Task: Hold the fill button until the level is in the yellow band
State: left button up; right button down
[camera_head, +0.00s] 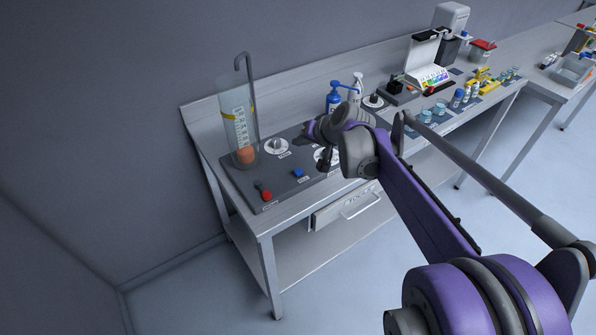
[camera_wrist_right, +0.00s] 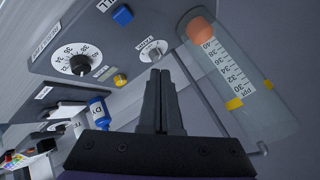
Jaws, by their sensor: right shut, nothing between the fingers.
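The blue button (camera_head: 298,173) sits on the dark panel (camera_head: 283,191); in the right wrist view it (camera_wrist_right: 122,15) is beside a partly cut-off label ending in "LL". A clear cylinder (camera_head: 251,113) stands at the panel's left end, with a yellow band (camera_wrist_right: 234,103) around it. Inside are a numbered ppt scale (camera_wrist_right: 222,62) and an orange bulb (camera_wrist_right: 200,30) near the bottom. I cannot make out a liquid level. My right gripper (camera_wrist_right: 160,72) is shut and empty, above the panel and apart from the blue button. It shows small in the head view (camera_head: 309,129). My left gripper is out of view.
The panel also has a red control (camera_head: 266,196), a yellow button (camera_wrist_right: 120,79), a numbered dial (camera_wrist_right: 78,63) and a smaller dial (camera_head: 277,146). A blue pump bottle (camera_head: 333,99) stands behind my right wrist. Bottles and instruments crowd the bench to the right.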

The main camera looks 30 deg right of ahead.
jog(key=b, duration=0.5)
send_over(295, 169)
jog(key=s, duration=0.3)
jog(key=f, duration=0.7)
jog(key=shift+w+d+f, duration=0.2)
jog(key=shift+f, duration=0.05)
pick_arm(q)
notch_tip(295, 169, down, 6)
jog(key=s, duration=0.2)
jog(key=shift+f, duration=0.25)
pick_arm(e)
jog(key=shift+f, duration=0.45)
jog(key=shift+f, duration=0.15)
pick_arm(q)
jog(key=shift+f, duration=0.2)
pick_arm(e)
jog(key=shift+f, duration=0.3)
pick_arm(q)
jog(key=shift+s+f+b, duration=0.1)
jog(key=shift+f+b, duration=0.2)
jog(key=shift+b, duration=0.15)
pick_arm(e)
jog(key=shift+f, duration=0.5)
dwell(3.3)
